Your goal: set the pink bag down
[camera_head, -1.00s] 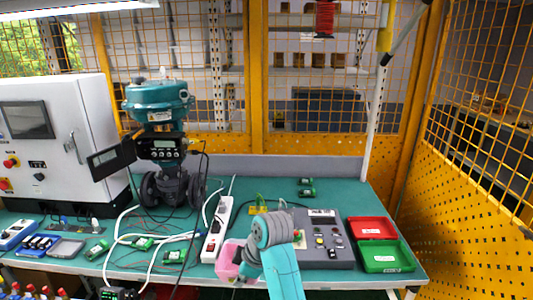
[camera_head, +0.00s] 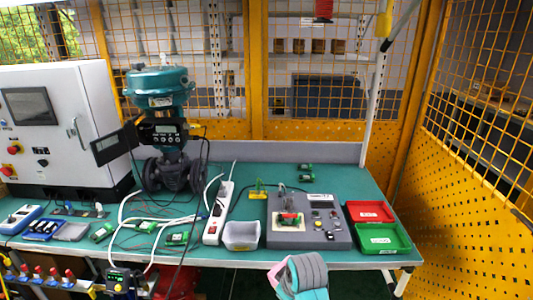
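Only a narrow pink edge, which looks like part of the pink bag (camera_head: 279,283), shows at the bottom of the head view, beside the grey wrist of my arm. The rest of the bag is hidden or out of the picture. My gripper's fingers do not show, so I cannot see whether they hold the bag. The wrist is at the table's front edge, below the grey control box.
A pale, open, empty-looking bin (camera_head: 241,236) stands at the front of the green table (camera_head: 345,181), between a white power strip (camera_head: 217,213) and the control box (camera_head: 336,238). Red (camera_head: 370,212) and green (camera_head: 383,239) trays lie to the right.

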